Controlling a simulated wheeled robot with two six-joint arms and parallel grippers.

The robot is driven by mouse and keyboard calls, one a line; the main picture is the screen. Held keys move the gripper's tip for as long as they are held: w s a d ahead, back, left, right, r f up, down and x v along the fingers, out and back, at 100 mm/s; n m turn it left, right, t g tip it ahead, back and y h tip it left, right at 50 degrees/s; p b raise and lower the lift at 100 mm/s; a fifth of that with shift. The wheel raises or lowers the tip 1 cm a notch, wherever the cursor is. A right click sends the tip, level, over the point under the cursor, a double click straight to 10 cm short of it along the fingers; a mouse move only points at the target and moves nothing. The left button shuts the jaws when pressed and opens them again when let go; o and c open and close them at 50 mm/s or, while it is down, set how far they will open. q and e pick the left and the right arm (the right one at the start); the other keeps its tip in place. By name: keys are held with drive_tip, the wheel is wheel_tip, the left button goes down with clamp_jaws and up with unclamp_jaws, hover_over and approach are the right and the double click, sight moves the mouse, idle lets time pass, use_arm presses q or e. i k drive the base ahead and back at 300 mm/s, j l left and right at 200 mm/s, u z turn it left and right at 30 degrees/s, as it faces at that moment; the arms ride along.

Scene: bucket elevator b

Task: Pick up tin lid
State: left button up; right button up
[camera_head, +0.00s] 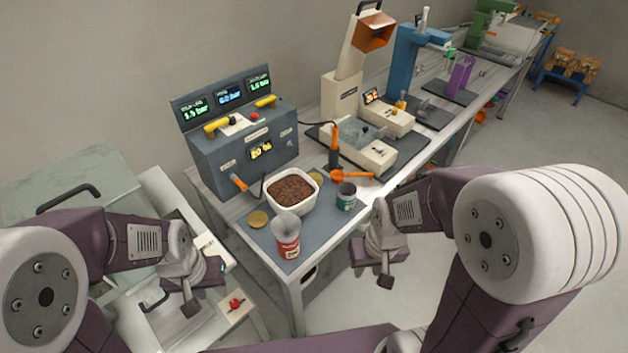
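A round gold tin lid (258,219) lies flat on the grey mat, left of a white tub (293,208) of brown granules. A second gold disc (316,178) shows partly behind the tub. A red-labelled tin (287,245) stands near the mat's front edge, and a green-labelled tin (346,197) stands right of the tub. My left gripper (205,288) is left of the table, below and left of the lid, and apart from it. My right gripper (378,268) is off the table's front right edge, apart from everything. Neither gripper's finger gap shows clearly.
A grey control box (243,146) with displays stands behind the tub. An orange scoop (352,175) lies behind the green tin. A panel with a red button (235,303) is close to my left gripper. Machines line the bench to the back right.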

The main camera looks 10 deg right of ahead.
sight(318, 179)
drive_tip(key=i+l+u, duration=0.25)
drive_tip(key=l+u, duration=0.2)
drive_tip(key=i+l+u, duration=0.2)
drive_tip(key=l+u, duration=0.25)
drive_tip(key=i+l+u, duration=0.1)
drive_tip(key=l+u, duration=0.8)
drive_tip(key=l, duration=0.2)
drive_tip(key=k+l+u, duration=0.1)
drive_tip(key=l+u, duration=0.35)
drive_tip(key=l, duration=0.15)
